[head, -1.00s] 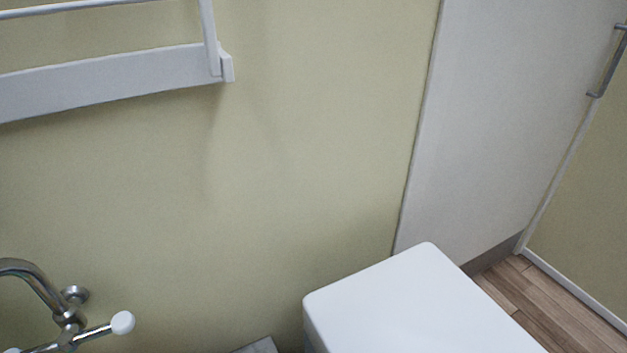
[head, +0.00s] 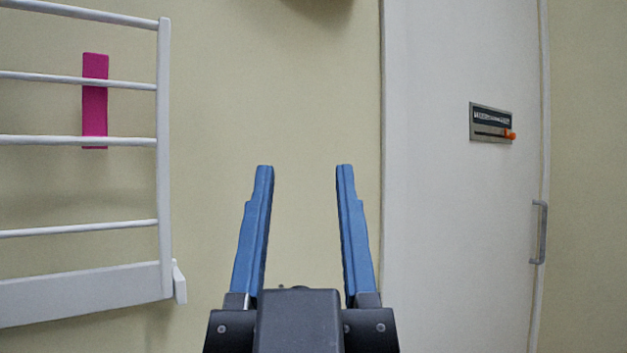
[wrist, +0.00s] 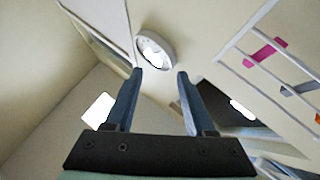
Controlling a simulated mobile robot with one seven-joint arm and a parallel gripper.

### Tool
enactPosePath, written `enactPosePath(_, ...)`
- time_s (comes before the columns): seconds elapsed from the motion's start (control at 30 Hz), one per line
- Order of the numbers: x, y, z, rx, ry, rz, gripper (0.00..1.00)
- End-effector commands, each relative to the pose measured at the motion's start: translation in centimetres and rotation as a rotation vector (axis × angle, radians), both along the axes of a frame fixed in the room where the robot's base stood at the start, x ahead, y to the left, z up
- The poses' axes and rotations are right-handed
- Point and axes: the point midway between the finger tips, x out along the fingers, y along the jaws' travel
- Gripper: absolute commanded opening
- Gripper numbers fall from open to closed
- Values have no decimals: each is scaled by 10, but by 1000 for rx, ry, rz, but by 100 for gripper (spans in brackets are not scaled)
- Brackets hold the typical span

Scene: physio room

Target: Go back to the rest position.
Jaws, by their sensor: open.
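My gripper (head: 305,170) points upward in the middle of the head view, in front of the bare wall. Its two blue fingers are wide apart with nothing between them. In the wrist view the gripper (wrist: 158,72) also shows open and empty. Behind the fingertips there, a round white-rimmed fixture (wrist: 154,50) shows, apart from the fingers. No object of the task is named besides the rest position.
A white door (head: 450,220) with a grey handle (head: 541,232) and a slider plate with an orange knob (head: 491,123) is at right.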

Motion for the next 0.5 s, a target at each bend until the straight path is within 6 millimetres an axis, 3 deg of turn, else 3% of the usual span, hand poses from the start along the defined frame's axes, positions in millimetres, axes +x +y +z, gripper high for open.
enactPosePath(0.03,-12,-3,13,6,-45,-2,55)
enactPosePath(0.13,-24,-6,24,13,-86,-2,55)
enactPosePath(0.5,-24,-6,28,13,-88,-2,55)
